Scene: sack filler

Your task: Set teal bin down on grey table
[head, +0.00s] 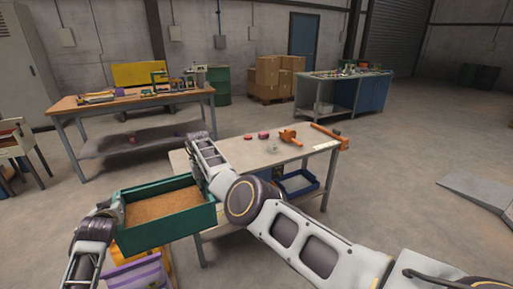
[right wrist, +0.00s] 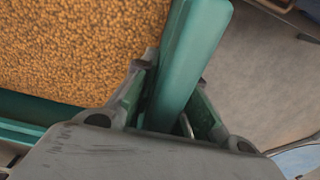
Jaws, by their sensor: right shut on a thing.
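The teal bin (head: 170,235) is full of orange-brown grain and sits roughly level at the left end of the grey table (head: 255,153). It looks held in the air in front of the table's left edge. My right gripper (head: 203,180) is at the bin's right wall. In the right wrist view, the fingers of my right gripper (right wrist: 172,100) are shut on either side of the teal bin's wall (right wrist: 198,50), with grain beside it. My left arm is at the bin's left end; its fingers are mostly hidden there, so I cannot tell its grip.
Small red items (head: 263,135) and an orange tool (head: 289,137) lie toward the back of the table. A blue tray (head: 300,183) is on its lower shelf. A purple and yellow object (head: 138,275) is below the bin. The table's left front top looks clear.

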